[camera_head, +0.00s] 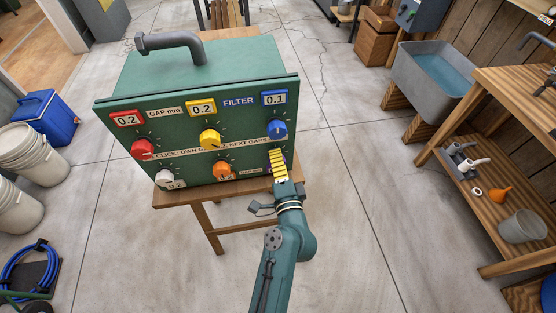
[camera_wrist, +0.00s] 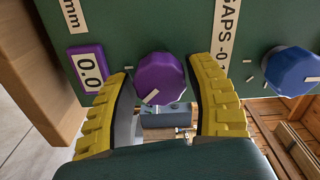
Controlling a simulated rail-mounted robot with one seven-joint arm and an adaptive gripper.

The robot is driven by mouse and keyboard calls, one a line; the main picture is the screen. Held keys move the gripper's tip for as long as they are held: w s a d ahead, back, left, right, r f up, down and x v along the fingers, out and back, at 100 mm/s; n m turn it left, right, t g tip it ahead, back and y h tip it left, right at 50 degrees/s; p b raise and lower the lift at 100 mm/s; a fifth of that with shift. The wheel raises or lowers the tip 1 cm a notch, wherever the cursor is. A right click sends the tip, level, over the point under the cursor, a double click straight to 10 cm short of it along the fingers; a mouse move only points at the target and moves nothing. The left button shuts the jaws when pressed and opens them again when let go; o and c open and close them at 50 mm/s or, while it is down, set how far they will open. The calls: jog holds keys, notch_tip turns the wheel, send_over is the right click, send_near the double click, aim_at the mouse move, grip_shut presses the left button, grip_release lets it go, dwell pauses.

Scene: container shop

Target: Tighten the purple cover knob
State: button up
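The purple cover knob (camera_wrist: 160,78) shows in the wrist view on the green panel face, with a pale pointer mark low on its face. A purple-bordered label (camera_wrist: 90,72) reading 0.0 is to its left. My gripper (camera_head: 277,153) is at the lower right of the panel in the head view, where its yellow fingers hide the knob. In the wrist view the fingers are open, one on each side of the knob, with a visible gap on both sides. Contact with the panel cannot be judged.
The green box (camera_head: 200,80) stands on a wooden table (camera_head: 207,213). A blue knob (camera_wrist: 290,71) is right of my fingers in the wrist view. Red (camera_head: 143,149), yellow (camera_head: 210,139), white (camera_head: 165,177) and orange (camera_head: 221,169) knobs are on the same panel. Floor in front is clear.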

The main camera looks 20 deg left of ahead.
jog(key=shift+o, duration=1.3)
jog(key=v, duration=1.2)
